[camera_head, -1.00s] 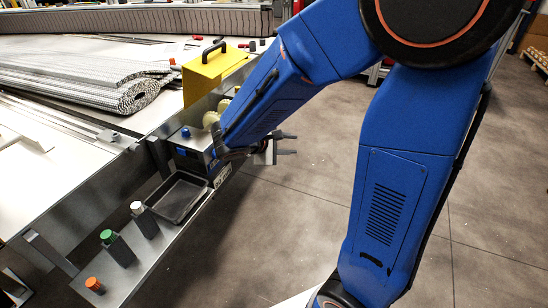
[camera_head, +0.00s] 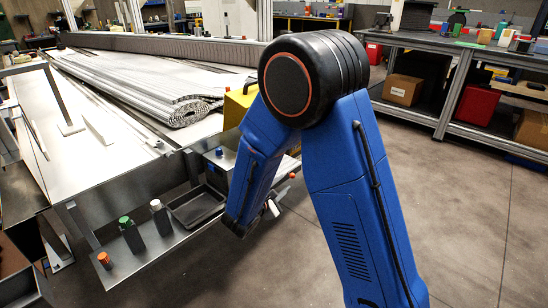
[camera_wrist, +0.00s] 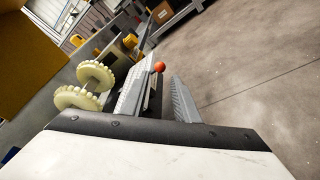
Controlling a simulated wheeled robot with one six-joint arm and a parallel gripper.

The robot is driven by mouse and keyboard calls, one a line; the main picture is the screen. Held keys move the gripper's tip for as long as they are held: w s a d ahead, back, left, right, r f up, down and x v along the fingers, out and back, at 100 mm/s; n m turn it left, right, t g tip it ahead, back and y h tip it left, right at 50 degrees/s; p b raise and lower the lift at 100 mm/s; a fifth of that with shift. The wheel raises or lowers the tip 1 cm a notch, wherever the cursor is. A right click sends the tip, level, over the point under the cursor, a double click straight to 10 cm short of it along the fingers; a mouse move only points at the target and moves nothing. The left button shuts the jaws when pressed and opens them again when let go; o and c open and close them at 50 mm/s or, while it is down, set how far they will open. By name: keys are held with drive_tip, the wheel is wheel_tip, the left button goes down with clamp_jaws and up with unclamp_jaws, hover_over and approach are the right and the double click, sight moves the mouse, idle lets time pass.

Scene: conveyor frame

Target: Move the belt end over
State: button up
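The grey slatted belt lies on the conveyor frame (camera_head: 62,142) in the head view, and its near end is a rolled coil (camera_head: 188,116). My gripper shows in the wrist view (camera_wrist: 160,98) with its two grey fingers apart and nothing seen between them. In the head view my gripper is mostly hidden behind my blue arm, low beside the frame's right side, away from the belt coil. A red-orange ball knob (camera_wrist: 159,67) shows beyond the fingertips in the wrist view. Two cream toothed sprockets (camera_wrist: 95,75) are left of the fingers.
A yellow box (camera_head: 236,108) stands beside the coil. A front ledge holds a black tray (camera_head: 197,207) and bottles with green (camera_head: 125,221), white and orange caps. A workbench with boxes (camera_head: 462,62) stands at the right. The floor (camera_head: 480,215) between is clear.

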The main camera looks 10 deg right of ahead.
sight(291, 177)
drive_tip(key=x, duration=0.7)
drive_tip(key=shift+d, duration=0.1)
drive_tip(key=shift+s, duration=0.1)
drive_tip(key=c, duration=0.5)
drive_tip(key=shift+r, duration=0.15)
drive_tip(key=shift+w+a+r, duration=0.15)
drive_tip(key=shift+r, duration=0.75)
drive_tip(key=shift+w+a+r, duration=0.1)
drive_tip(key=shift+a+r, duration=0.05)
drive_tip(key=shift+r, duration=0.75)
drive_tip(key=shift+c, duration=0.5)
drive_tip(key=shift+w+a+r, duration=0.15)
drive_tip(key=shift+w+r, duration=0.05)
drive_tip(key=shift+r, duration=0.35)
drive_tip(key=shift+w+a+r, duration=0.15)
drive_tip(key=shift+w+r, duration=0.1)
drive_tip(key=shift+r, duration=0.3)
drive_tip(key=shift+w+a+r, duration=0.15)
drive_tip(key=shift+w+r, duration=0.05)
drive_tip(key=shift+r, duration=0.35)
